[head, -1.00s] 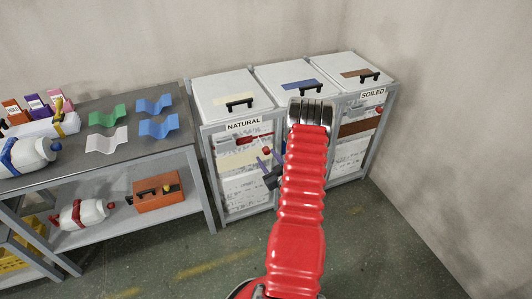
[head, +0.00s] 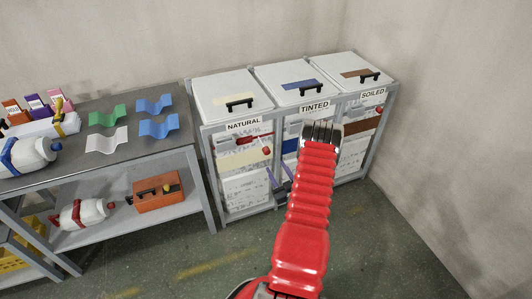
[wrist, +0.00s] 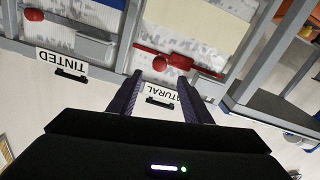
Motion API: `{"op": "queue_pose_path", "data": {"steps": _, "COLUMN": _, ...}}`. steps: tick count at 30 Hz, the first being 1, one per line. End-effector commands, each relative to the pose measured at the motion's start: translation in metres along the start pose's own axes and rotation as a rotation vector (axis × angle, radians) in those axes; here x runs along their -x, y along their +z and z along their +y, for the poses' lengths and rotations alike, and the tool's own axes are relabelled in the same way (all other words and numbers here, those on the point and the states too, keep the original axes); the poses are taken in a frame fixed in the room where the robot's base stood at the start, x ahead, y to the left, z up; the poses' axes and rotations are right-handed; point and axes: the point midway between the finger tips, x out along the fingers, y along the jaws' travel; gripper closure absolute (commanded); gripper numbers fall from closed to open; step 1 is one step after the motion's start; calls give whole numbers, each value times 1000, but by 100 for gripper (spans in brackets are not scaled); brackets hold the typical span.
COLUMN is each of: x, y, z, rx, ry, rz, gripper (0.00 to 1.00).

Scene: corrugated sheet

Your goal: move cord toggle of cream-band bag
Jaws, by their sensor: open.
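The cream-band bag (head: 243,160) hangs in the rack bay under the NATURAL label and also shows in the wrist view (wrist: 192,22). A small red ball, seemingly its cord toggle (head: 267,150), sits near the right side of the bag's top; in the wrist view the toggle (wrist: 160,63) lies beside a dark red bar. My gripper (head: 279,180) is open and empty, its purple fingers in front of the rack. In the wrist view my gripper (wrist: 160,98) has its fingers apart, with the NATURAL label between them and the toggle beyond their tips.
The TINTED bay (head: 292,145) with a blue-band bag is partly hidden by my red arm. The SOILED bay (head: 357,128) stands right. A bench (head: 75,175) with corrugated pieces stands left. Floor in front is clear.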

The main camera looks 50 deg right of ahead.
Motion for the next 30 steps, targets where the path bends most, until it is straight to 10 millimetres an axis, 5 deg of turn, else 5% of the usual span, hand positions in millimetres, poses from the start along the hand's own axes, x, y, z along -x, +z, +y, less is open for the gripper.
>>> {"op": "queue_pose_path", "data": {"steps": 21, "x": -107, "y": 0, "z": -1, "rx": 0, "ry": -2, "rz": 2, "gripper": 55}}
{"op": "queue_pose_path", "data": {"steps": 30, "x": -124, "y": 0, "z": -1, "rx": -1, "ry": -1, "rz": 0, "gripper": 55}}
